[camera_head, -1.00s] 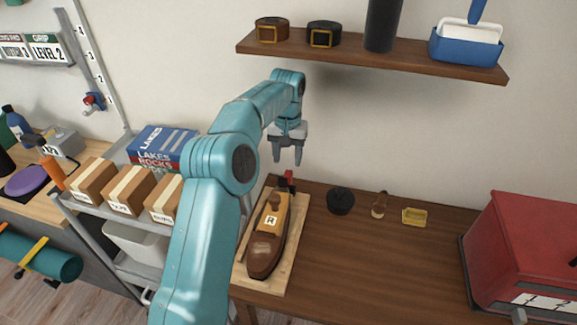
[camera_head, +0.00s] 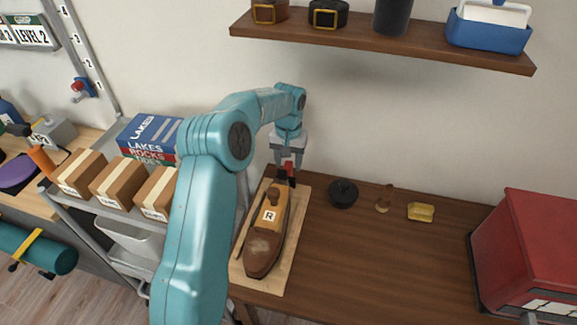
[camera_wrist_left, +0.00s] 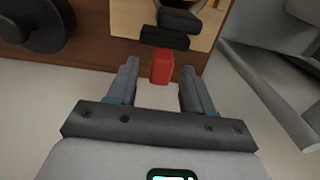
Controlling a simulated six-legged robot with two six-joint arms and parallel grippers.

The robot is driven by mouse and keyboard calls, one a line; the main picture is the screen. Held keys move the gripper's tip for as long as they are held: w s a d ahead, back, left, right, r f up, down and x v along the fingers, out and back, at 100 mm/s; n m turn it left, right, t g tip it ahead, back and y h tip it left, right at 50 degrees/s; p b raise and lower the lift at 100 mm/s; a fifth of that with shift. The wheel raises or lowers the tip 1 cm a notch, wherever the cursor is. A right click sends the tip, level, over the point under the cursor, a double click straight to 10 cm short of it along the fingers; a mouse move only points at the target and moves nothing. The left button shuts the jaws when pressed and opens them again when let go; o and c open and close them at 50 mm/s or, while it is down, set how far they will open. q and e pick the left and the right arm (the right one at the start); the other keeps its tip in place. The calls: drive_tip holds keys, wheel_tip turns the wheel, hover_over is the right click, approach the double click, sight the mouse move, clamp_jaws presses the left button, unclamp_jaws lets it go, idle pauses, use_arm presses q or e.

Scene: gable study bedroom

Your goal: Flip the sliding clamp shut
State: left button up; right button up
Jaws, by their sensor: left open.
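A brown shoe form marked R (camera_head: 270,216) lies on a pale wooden board (camera_head: 287,268) on the table. A clamp with a red lever (camera_head: 289,171) and dark parts stands at the board's far end. The lever also shows as a red block (camera_wrist_left: 162,66) in the left wrist view, with a black piece (camera_wrist_left: 164,38) beyond it. My left gripper (camera_head: 288,164) is open above that end. Its fingertips (camera_wrist_left: 160,72) lie on either side of the red lever, with visible gaps. In the head view the gripper partly covers the clamp. My right gripper is out of view.
A round black object (camera_head: 343,194), a small brush-like item (camera_head: 384,200) and a yellow dish (camera_head: 421,212) lie right of the board. A red box (camera_head: 525,250) stands farther right. A wall shelf (camera_head: 380,42) is above. A cart with cartons (camera_head: 118,184) is at left.

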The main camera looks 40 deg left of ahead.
use_arm(q)
drive_tip(key=shift+s+f, duration=0.15)
drive_tip(key=shift+f, duration=1.05)
clamp_jaws()
